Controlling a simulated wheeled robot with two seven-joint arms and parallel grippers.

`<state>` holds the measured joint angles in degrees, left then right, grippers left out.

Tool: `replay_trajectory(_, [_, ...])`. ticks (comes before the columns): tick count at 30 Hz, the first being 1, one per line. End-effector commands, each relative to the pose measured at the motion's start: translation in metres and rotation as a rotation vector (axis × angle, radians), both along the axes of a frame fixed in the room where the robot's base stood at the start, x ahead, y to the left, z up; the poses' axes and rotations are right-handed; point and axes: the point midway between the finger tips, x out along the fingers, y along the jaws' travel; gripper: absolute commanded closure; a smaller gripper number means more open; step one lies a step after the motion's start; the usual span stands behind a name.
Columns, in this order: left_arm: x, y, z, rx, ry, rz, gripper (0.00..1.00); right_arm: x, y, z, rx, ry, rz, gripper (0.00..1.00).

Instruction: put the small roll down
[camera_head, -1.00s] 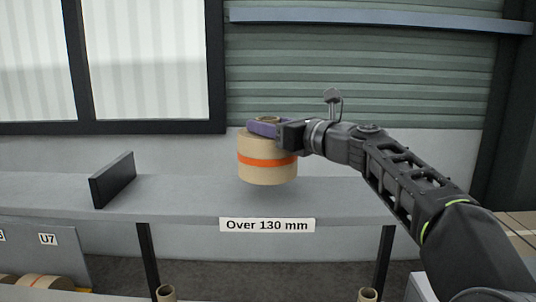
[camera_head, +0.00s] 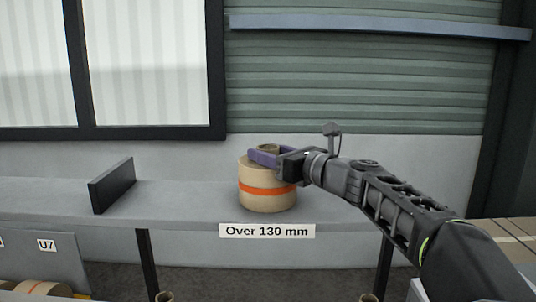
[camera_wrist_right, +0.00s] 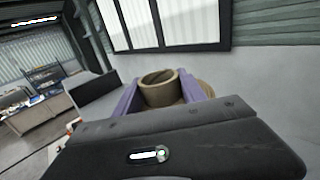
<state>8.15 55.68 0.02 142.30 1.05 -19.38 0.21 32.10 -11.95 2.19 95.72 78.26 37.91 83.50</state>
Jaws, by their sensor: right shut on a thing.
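The small roll (camera_head: 267,202) is tan kraft with an orange band, and it is upright at the shelf (camera_head: 170,205) above the label "Over 130 mm" (camera_head: 267,231). Its underside looks level with the shelf top; I cannot tell for sure whether it touches. My right gripper (camera_head: 268,156), with purple fingers, is shut on the roll's core, which sticks up from the top. In the right wrist view the core (camera_wrist_right: 160,89) stands between the two fingers, and most of the roll is hidden behind the gripper body. My left gripper is not in view.
A black upright divider (camera_head: 112,185) stands on the shelf to the left, with free room between it and the roll. More rolls (camera_head: 42,288) lie low at the left by a "U7" tag (camera_head: 47,245). A wall (camera_head: 350,165) is behind the shelf.

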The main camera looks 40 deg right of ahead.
Motion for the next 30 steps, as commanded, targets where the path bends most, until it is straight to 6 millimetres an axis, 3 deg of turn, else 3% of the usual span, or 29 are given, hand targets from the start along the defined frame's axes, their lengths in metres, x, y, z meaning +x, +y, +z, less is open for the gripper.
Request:
replay_trajectory(1, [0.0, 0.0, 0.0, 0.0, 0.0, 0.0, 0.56, 0.0, 0.0, 0.003, 0.0, -0.004, 0.001, 1.0])
replay_trajectory(2, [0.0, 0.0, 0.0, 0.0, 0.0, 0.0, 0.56, 0.0, 0.0, 0.0, 0.0, 0.001, 0.0, 0.51])
replay_trajectory(9, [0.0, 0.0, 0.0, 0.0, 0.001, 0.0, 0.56, 0.0, 0.0, 0.0, 0.0, 0.001, 0.0, 0.31])
replay_trajectory(20, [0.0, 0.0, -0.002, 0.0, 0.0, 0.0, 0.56, -0.004, 0.0, -0.001, -0.001, 0.001, 0.0, 0.3])
replay_trajectory(25, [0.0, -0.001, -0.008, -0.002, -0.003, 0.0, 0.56, -0.022, -0.003, -0.002, -0.001, 0.0, -0.002, 0.3])
replay_trajectory(30, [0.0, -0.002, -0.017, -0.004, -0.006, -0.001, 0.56, -0.055, -0.007, -0.002, -0.003, -0.002, -0.003, 0.3])
